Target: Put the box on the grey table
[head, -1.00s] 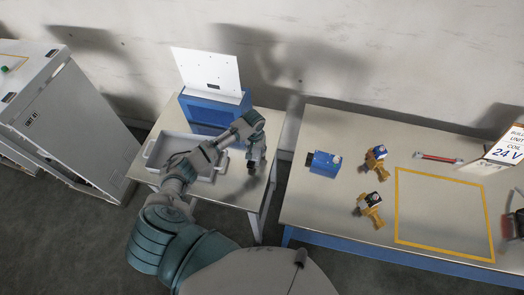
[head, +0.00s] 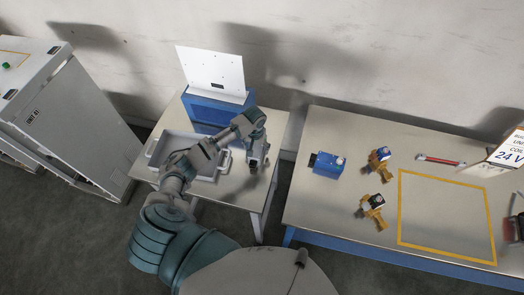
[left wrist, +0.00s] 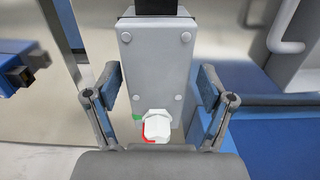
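A grey box (left wrist: 155,75) with corner screws and a white knob (left wrist: 157,126) lies between the fingers of my left gripper in the left wrist view. My left gripper (left wrist: 157,98) is open around it, with a narrow gap on each side. In the head view my left gripper (head: 256,146) is over the left table (head: 240,196), right of the tray, and partly hides the box. The right table (head: 340,215) has a grey top with a blue front edge. My right gripper is not in view.
A pale tray (head: 152,150) and a blue case (head: 205,108) with a white panel share the left table. The right table holds a blue device (head: 328,164), two brass valves (head: 372,211), a red tool (head: 440,160) and a white carton (head: 508,150). The yellow-outlined area (head: 445,218) is empty.

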